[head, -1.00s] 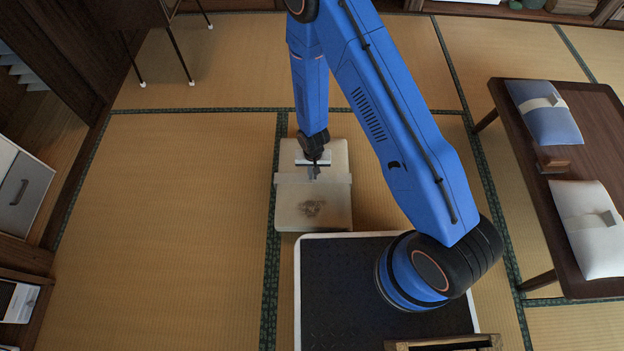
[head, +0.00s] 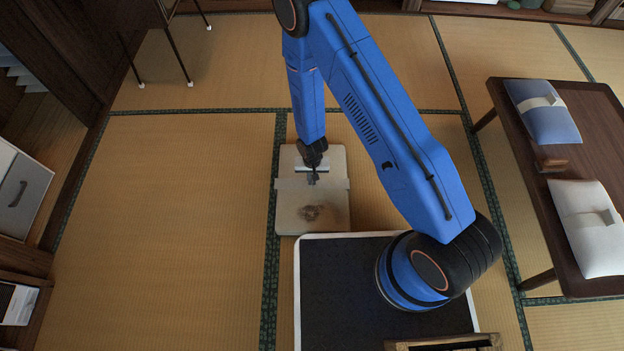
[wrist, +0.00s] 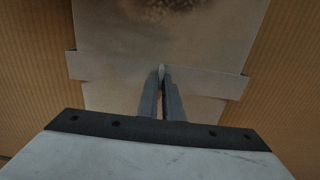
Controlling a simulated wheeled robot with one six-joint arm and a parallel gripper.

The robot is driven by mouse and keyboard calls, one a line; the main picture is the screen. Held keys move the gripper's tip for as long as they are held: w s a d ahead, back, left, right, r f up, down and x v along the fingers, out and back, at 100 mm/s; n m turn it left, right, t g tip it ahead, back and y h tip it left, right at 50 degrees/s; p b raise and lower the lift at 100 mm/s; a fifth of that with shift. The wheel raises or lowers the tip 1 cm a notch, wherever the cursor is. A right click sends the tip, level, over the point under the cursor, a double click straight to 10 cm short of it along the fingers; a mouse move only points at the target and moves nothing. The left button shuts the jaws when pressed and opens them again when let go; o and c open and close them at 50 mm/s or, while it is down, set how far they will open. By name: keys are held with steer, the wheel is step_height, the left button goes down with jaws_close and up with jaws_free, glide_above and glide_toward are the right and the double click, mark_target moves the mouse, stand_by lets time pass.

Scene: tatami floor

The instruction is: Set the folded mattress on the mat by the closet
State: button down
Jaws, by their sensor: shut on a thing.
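The folded mattress (head: 333,202) is a beige pad with a pale band around its middle and a dark stain on its near half. It lies flat in front of my base in the head view; I cannot tell if it touches the floor. My gripper (head: 313,177) is over its middle, shut on it at the band. In the wrist view the fingertips (wrist: 162,72) meet on the band of the mattress (wrist: 105,40), with the stain beyond. What the fingers pinch is mostly hidden. I cannot make out a separate mat by a closet.
A low dark table (head: 545,215) stands at the right, with a blue banded bundle (head: 541,121) and a white banded bundle (head: 580,215) on it. A thin-legged piece of furniture (head: 120,12) stands at the upper left. A pale drawer unit (head: 25,195) is at the left edge. The left tatami is clear.

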steer(key=c, duration=1.9)
jaws_free()
step_height(320, 180, up, 12)
steer(key=shift+r, duration=0.1)
